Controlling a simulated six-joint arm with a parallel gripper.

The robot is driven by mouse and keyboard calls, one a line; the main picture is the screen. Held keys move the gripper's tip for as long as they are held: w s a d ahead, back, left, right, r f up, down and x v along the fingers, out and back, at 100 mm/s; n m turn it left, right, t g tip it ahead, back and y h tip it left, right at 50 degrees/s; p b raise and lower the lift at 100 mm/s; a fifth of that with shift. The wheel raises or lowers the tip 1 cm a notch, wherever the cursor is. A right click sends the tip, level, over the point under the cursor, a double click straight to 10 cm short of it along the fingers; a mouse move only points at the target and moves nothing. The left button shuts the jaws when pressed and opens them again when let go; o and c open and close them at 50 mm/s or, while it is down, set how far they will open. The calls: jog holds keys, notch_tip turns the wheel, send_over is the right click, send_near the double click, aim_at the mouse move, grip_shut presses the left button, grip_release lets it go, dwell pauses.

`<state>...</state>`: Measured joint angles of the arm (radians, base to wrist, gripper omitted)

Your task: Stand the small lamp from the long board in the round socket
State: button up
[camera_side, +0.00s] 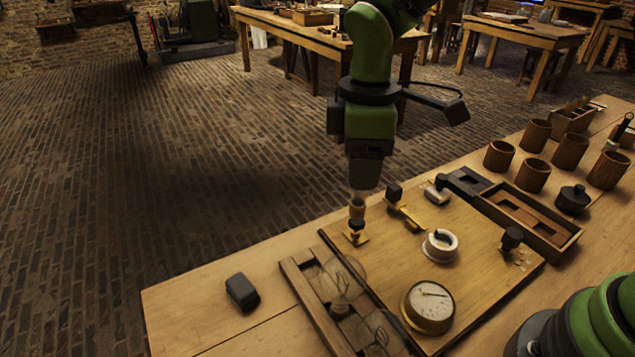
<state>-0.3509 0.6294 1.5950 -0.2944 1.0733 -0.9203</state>
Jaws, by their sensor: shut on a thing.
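My gripper (364,182) points straight down above the back left corner of the wooden base board. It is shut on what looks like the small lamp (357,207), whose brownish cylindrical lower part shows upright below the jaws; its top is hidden. Directly under it is a small black post on a brass foot (355,238); I cannot tell whether they touch. Two larger clear glass globes (343,278) lie in the long wooden board (303,295) at the left. Which round part is the socket is unclear.
A brass-rimmed dial (429,306) stands at the board's front. Black-knobbed brass pieces (394,193) and a black knob (511,238) stand on the board. A wooden tray (570,245), several brown jars (532,175) and a black lidded pot (573,200) are right. A dark block (242,291) lies left.

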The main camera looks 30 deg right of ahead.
jog(key=s+d+f, duration=0.2)
jog(key=s+d, duration=0.6)
jog(key=d, duration=0.5)
jog(key=shift+w+f, duration=0.2)
jog(key=shift+f, duration=2)
jog(key=shift+f, duration=0.55)
jog(key=o, duration=0.7)
jog(key=shift+o, duration=0.2)
notch_tip(320, 180, up, 11)
